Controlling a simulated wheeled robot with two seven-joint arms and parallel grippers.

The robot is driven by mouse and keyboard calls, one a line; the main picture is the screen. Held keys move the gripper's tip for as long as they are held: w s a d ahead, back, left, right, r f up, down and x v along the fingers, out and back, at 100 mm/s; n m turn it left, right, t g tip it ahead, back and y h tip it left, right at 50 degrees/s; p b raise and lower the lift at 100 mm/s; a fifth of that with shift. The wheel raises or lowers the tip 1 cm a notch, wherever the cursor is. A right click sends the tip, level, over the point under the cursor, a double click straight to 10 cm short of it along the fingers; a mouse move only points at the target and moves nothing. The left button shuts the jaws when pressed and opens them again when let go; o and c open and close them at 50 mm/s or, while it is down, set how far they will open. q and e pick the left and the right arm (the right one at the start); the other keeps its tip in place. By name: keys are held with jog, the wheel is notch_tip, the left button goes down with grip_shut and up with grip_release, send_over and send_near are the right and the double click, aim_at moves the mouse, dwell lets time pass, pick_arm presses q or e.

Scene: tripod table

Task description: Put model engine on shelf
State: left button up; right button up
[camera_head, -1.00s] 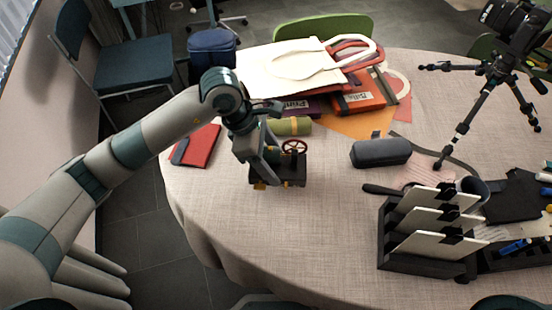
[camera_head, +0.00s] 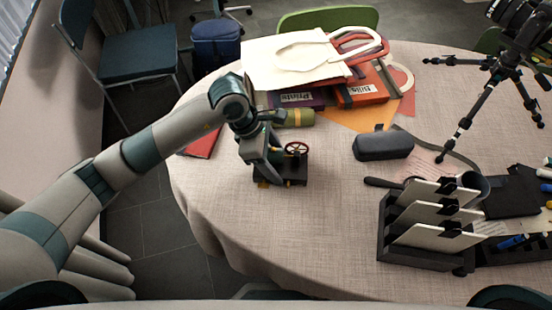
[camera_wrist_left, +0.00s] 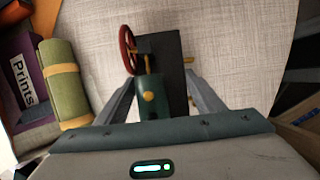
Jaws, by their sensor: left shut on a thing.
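The model engine (camera_head: 293,168) has a dark base, a green body and a red spoked wheel. It is upright at the left part of the round table, on or just above the cloth; I cannot tell which. My left gripper (camera_head: 266,170) is shut on it from the left side and hides part of it. In the left wrist view the engine (camera_wrist_left: 150,90) sits between the two fingers (camera_wrist_left: 160,98), red wheel toward the upper left. I cannot make out a shelf in the head view. My right gripper is not in view.
A green roll (camera_head: 298,118) lies just behind the engine, and a red book (camera_head: 203,143) lies to its left. A grey case (camera_head: 384,145), a black file rack (camera_head: 425,258) and a camera tripod (camera_head: 490,95) stand to the right. The cloth in front of the engine is clear.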

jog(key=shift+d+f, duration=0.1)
pick_arm(q)
jog(key=o, duration=2)
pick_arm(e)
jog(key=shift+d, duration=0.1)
pick_arm(q)
jog(key=shift+r, duration=0.1)
jog(key=shift+v, duration=0.85)
jog(key=b+v, duration=0.2)
jog(key=v, duration=0.8)
jog(key=shift+r+b, duration=0.1)
jog(key=shift+b, duration=0.2)
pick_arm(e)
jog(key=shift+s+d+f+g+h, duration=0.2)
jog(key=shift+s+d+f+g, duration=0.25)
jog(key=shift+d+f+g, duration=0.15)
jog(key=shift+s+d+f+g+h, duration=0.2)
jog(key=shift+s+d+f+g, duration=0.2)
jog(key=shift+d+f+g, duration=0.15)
